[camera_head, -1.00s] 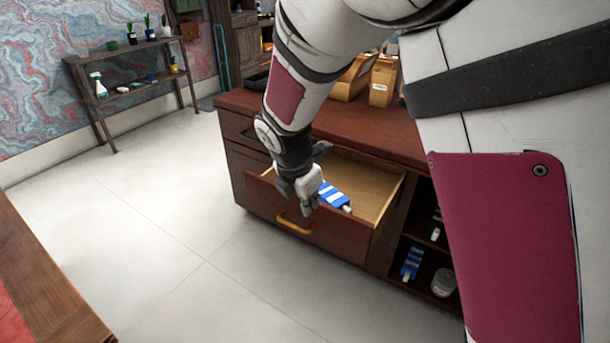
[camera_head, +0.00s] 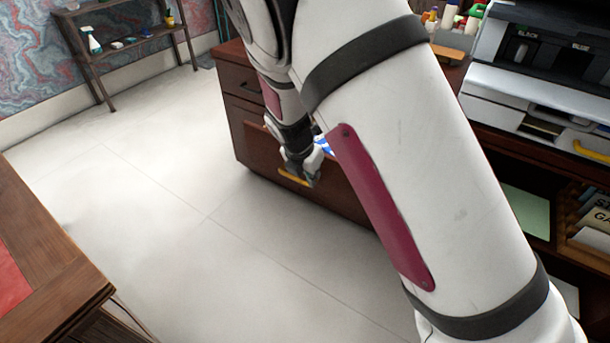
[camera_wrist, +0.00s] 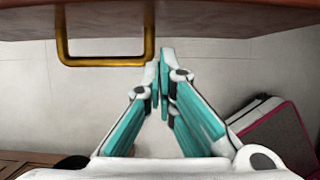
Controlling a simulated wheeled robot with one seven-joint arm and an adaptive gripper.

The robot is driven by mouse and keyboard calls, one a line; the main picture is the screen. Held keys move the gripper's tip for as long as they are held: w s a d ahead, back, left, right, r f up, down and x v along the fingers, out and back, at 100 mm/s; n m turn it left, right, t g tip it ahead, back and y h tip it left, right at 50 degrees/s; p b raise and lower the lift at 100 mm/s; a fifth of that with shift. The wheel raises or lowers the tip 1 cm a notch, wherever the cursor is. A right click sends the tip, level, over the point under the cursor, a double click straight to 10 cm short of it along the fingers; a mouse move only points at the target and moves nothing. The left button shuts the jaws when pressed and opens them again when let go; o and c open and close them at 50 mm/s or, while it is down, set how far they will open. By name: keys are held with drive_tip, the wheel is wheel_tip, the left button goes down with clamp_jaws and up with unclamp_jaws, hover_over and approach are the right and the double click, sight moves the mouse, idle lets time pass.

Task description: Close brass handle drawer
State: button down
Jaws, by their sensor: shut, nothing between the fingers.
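The drawer (camera_head: 343,197) with the brass handle (camera_head: 292,178) is in the dark red-brown desk in the head view. It is at least partly open, as a blue and white packet (camera_head: 324,146) shows inside it; my arm hides most of its interior. In the wrist view the drawer front (camera_wrist: 220,20) runs across the top, with the brass handle (camera_wrist: 105,62) at upper left. My gripper (camera_wrist: 165,52) is shut and empty. It is just outside the drawer front, to the right of the handle in the wrist view. I cannot tell whether the fingertips touch the front.
A printer (camera_head: 540,85) stands on the desk at right, above open shelves. A wooden table (camera_head: 55,250) is at lower left. A shelf rack (camera_head: 130,42) stands by the far wall. The pale floor (camera_head: 160,190) between is clear.

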drive_tip(key=shift+w+d, duration=0.65)
drive_tip(key=shift+w, duration=0.2)
